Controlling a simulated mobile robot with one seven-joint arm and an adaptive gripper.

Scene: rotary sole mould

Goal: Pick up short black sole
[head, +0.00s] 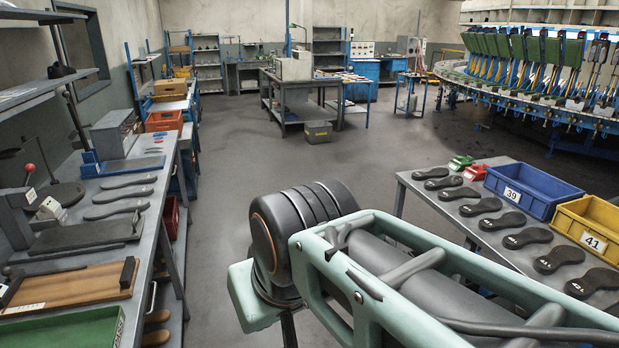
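Several black soles lie flat in a row on the grey table at the right. The shorter-looking ones are at its far end: a black sole (431,173), another black sole (443,183) just nearer, and a third (460,193). Larger black soles with white marks, such as one at the near end (592,282), follow toward me. I cannot tell which one is the short sole. Several dark grey soles (123,194) also lie on the left bench. My arm crosses the lower middle of the view. My gripper does not show.
On the right table (420,193) stand a blue bin (530,193) marked 39, a yellow bin (590,228) marked 41, and small green and red pieces (474,172). A rotary machine (545,75) stands behind. The left bench (150,245) is cluttered. The floor between is clear.

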